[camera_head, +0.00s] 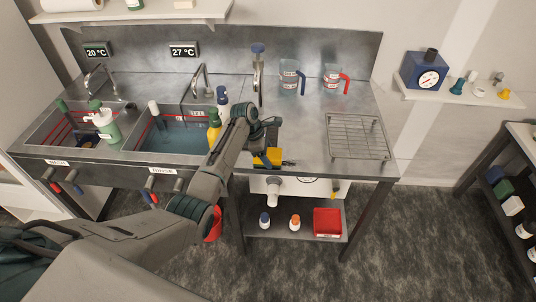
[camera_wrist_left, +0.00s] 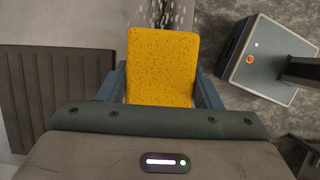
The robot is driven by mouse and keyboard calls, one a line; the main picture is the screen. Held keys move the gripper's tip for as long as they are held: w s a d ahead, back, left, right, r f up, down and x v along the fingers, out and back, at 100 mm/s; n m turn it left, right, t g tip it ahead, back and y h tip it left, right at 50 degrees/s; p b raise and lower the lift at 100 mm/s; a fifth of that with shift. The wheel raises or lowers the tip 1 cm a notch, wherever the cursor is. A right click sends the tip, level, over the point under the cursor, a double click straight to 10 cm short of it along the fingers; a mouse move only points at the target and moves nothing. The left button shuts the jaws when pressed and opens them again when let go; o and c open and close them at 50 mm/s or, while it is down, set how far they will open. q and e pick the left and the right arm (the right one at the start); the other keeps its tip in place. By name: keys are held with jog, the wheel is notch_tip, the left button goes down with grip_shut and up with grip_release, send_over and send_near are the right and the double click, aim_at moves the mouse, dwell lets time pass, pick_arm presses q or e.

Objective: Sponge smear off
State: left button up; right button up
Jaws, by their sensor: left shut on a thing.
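My left gripper (camera_head: 272,160) is over the front part of the steel bench, right of the sink basins. It is shut on a yellow sponge (camera_head: 274,154). In the left wrist view the sponge (camera_wrist_left: 162,68) is a speckled yellow block between the two fingers. I cannot tell whether the sponge touches the steel. No smear can be made out on the bench (camera_head: 300,125) in the head view; my arm and gripper hide part of it. Pale specks show beyond the sponge in the left wrist view, but I cannot tell what they are. My right gripper is not in view.
Two sinks lie left, the nearer one with bluish water (camera_head: 172,140). Bottles stand around them. Two measuring jugs (camera_head: 290,80) (camera_head: 333,78) stand at the back. A wire rack (camera_head: 357,137) is at the right. A red tray (camera_head: 327,222) is on the lower shelf.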

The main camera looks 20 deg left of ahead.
aim_at(277, 153)
pick_arm(q)
jog(key=shift+f, duration=0.5)
jog(key=shift+d, duration=0.15)
